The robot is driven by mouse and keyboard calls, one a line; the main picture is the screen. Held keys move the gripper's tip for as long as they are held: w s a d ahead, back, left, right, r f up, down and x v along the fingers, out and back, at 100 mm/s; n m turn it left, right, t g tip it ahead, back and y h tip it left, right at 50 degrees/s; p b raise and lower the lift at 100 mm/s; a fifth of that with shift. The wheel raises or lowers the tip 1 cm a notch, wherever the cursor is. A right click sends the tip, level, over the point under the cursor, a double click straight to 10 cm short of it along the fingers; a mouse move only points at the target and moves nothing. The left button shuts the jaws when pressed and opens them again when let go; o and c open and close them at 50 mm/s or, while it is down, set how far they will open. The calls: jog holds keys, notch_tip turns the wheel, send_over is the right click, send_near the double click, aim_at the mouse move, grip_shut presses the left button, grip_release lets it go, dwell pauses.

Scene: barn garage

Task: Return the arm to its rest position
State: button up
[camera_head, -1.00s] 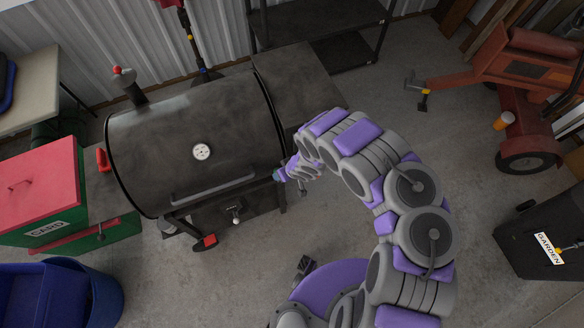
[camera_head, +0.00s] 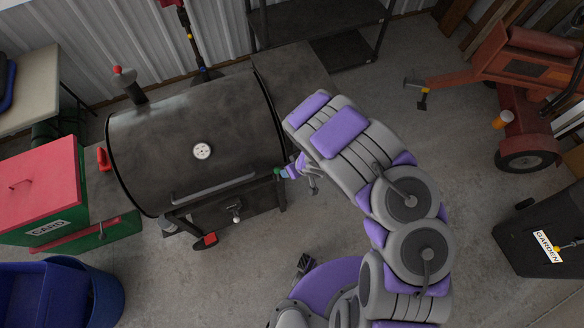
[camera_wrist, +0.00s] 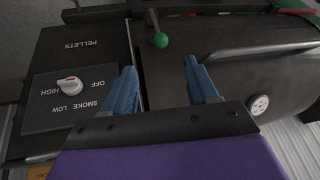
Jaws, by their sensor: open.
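My purple and grey arm (camera_head: 345,140) is bent over the floor to the right of the grill. My gripper (camera_head: 284,173) is by the right end of the black grill (camera_head: 190,130), close to its front handle. In the wrist view my gripper (camera_wrist: 165,85) shows two blue fingers, spread apart with nothing between them. Beyond the fingertips there is a green ball knob (camera_wrist: 160,40) on the grill. I cannot tell in the head view whether the fingers touch the grill.
A control panel with a white dial (camera_wrist: 70,86) is beside the fingers. A red and green box (camera_head: 45,190) and blue bin (camera_head: 70,295) stand left. A red machine (camera_head: 510,70) and black garden bin (camera_head: 545,235) stand right.

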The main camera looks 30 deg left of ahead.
dwell(0.4)
jog(key=w+d+r+m+t+h+b, duration=0.2)
jog(key=w+d+r+b, duration=0.15)
jog(key=w+d, duration=0.4)
jog(key=w+d+r+m+t+h+b, duration=0.1)
jog(key=w+d+r+t+h+b, duration=0.1)
jog(key=w+d+r, duration=0.4)
jog(key=w+d+r+m+h+b, duration=0.1)
jog(key=d+r+m+h+b, duration=0.2)
jog(key=d, duration=0.6)
jog(key=d+r+m+h+b, duration=0.25)
jog(key=d+r, duration=0.35)
jog(key=d, duration=0.4)
jog(key=s+d+r+m+g+b, duration=0.1)
jog(key=s+d+r+m+b, duration=0.2)
jog(key=s+d, duration=0.35)
jog(key=s+a+g+y+b, duration=0.1)
jog(key=s+g+b, duration=0.1)
jog(key=s, duration=0.8)
jog(key=s+a+f+g+y+b, duration=0.1)
jog(key=s+g+b, duration=0.1)
jog(key=s+b, duration=0.3)
jog(key=s+a+g+y+b, duration=0.1)
jog(key=s+y+b, duration=0.1)
jog(key=s, duration=1.2)
jog(key=shift+s+a+f+m+g+b, duration=0.3)
jog(key=shift+m+g+b, duration=0.1)
jog(key=shift+b, duration=0.3)
